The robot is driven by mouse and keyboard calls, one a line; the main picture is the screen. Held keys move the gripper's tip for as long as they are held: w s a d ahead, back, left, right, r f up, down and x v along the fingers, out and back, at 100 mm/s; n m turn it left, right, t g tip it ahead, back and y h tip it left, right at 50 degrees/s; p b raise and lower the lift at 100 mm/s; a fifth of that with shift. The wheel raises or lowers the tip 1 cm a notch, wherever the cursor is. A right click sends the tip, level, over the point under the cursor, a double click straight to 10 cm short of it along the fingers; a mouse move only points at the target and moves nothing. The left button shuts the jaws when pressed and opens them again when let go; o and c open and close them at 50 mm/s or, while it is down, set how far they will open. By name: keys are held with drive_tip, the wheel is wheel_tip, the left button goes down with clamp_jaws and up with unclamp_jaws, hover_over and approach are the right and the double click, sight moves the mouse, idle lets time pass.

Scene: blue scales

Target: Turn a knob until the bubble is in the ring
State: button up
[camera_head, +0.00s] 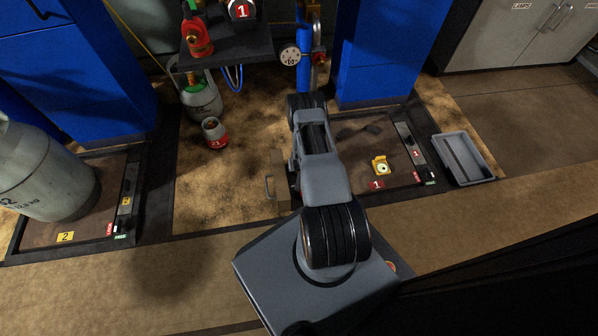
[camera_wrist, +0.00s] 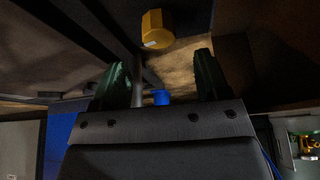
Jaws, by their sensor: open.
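The yellow bubble level (camera_head: 381,166) with a pale round face sits on the right scale's plate (camera_head: 355,158), beside a red label 1. It is too small to tell where the bubble lies against the ring. In the wrist view a yellow faceted knob (camera_wrist: 157,29) hangs near a dark panel, just beyond my gripper (camera_wrist: 160,66). My gripper's two green-dark fingers are apart, with nothing held between them. The knob shows above the gap between the fingertips and looks clear of both. In the head view my arm hides part of the scale, and the knob cannot be made out.
A large grey cylinder (camera_head: 45,170) stands on the left scale, marked 2. Smaller cylinders (camera_head: 202,98) stand under a dark shelf (camera_head: 228,45) at the back. Blue cabinets (camera_head: 388,50) rise behind the right scale. A grey tray (camera_head: 463,158) lies to its right.

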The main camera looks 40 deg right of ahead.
drive_tip(key=b+x, duration=0.3)
drive_tip(key=x, duration=0.3)
drive_tip(key=shift+w+d+f, duration=0.1)
drive_tip(key=shift+d+f, duration=0.05)
drive_tip(key=shift+f, duration=0.05)
drive_tip(key=shift+c, duration=0.4)
drive_tip(key=c, duration=0.9)
drive_tip(key=shift+o, duration=0.2)
drive_tip(key=shift+m+g+h, duration=0.3)
drive_tip(key=shift+m+h, duration=0.1)
drive_tip(key=shift+m, duration=0.8)
drive_tip(key=shift+m+g+h, duration=0.3)
drive_tip(key=shift+m+h, duration=0.1)
drive_tip(key=shift+m, duration=0.8)
drive_tip(key=o, duration=0.9)
drive_tip(key=shift+o, duration=0.2)
drive_tip(key=shift+n, duration=0.3)
